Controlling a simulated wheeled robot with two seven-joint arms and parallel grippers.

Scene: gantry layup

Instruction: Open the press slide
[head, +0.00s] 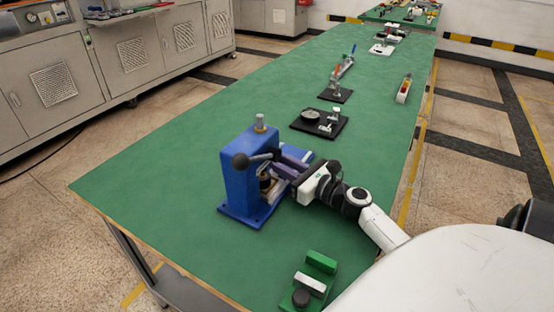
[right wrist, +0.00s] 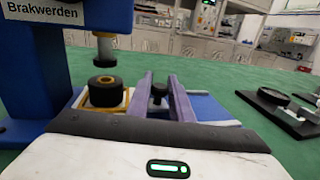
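The blue press (head: 238,180) stands upright on the green table, with a ball-ended lever (head: 241,160) on its near side. In the right wrist view, its blue column (right wrist: 35,70) is at the left. A black cylinder (right wrist: 105,89) sits in the gold-coloured slide (right wrist: 90,108) under the ram (right wrist: 104,50). My right gripper (head: 282,166) reaches in from the press's right side. In the right wrist view its two purple fingers (right wrist: 161,82) stand apart, one on each side of a black knob (right wrist: 158,93). I cannot tell whether they touch it. My left gripper is not in view.
A black plate with a dial gauge (head: 318,123) lies behind the press, with more fixtures further along the table. A green block fixture (head: 318,270) stands near the front edge. The table's left part is clear. Grey cabinets (head: 60,80) stand at the left.

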